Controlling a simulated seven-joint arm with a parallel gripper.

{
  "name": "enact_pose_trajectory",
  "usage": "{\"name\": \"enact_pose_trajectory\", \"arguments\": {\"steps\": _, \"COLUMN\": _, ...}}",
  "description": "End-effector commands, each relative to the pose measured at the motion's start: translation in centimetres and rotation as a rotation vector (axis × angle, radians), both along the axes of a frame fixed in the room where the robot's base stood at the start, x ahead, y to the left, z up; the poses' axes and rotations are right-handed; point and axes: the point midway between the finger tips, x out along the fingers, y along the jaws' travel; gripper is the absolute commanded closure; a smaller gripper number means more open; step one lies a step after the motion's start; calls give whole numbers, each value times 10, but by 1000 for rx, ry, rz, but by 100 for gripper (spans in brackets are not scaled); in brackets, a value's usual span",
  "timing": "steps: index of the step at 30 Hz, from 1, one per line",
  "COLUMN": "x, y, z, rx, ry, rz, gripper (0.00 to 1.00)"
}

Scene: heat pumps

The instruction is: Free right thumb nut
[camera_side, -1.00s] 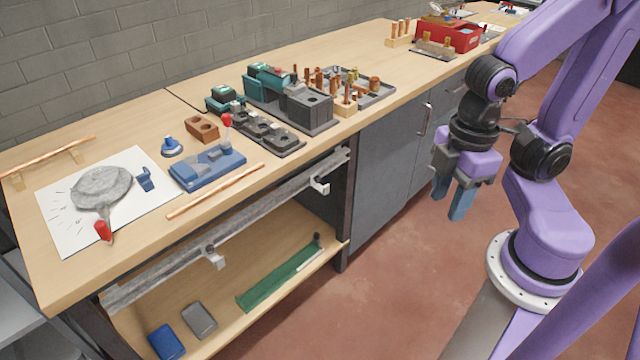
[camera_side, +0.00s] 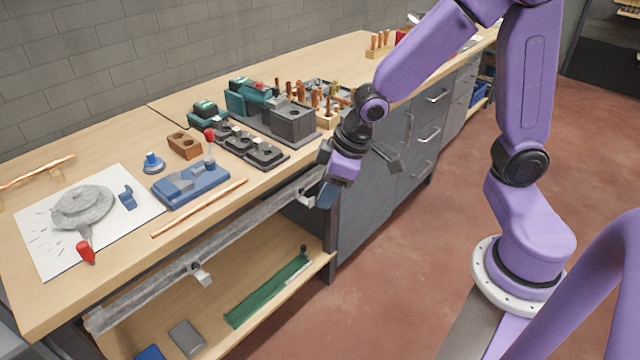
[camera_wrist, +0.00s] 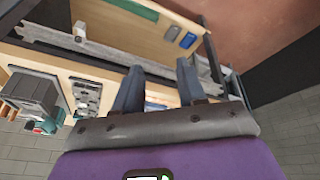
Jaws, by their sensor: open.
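A long grey rail (camera_side: 240,232) runs below the bench's front edge. Two pale clamp pieces hang on it, the left one (camera_side: 200,274) in clear view. The right clamp piece (camera_side: 307,201) is close to my gripper and partly covered by it in the side view; it seems to show in the wrist view (camera_wrist: 80,31). I cannot make out the thumb nut itself as a separate part. My gripper (camera_side: 318,192) is open near the rail's right end. Its two blue-grey fingers (camera_wrist: 158,78) are apart with nothing between them, and contact cannot be told.
The bench top (camera_side: 110,145) holds a blue fixture (camera_side: 190,184), a copper pipe (camera_side: 200,207) at the edge and dark battery chargers (camera_side: 240,143). A lower shelf (camera_side: 235,335) carries a green tray (camera_side: 268,290). Grey cabinets (camera_side: 365,185) stand right of the rail.

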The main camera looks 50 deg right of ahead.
Motion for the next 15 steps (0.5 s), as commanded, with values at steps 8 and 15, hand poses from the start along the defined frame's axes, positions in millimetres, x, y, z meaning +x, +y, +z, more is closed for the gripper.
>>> {"name": "enact_pose_trajectory", "arguments": {"steps": 8, "x": 116, "y": -42, "z": -62, "rx": 159, "ry": -112, "rz": -246, "gripper": 60}}
{"name": "enact_pose_trajectory", "arguments": {"steps": 15, "x": 179, "y": -103, "z": -124, "rx": 350, "ry": -173, "rz": -429, "gripper": 60}}
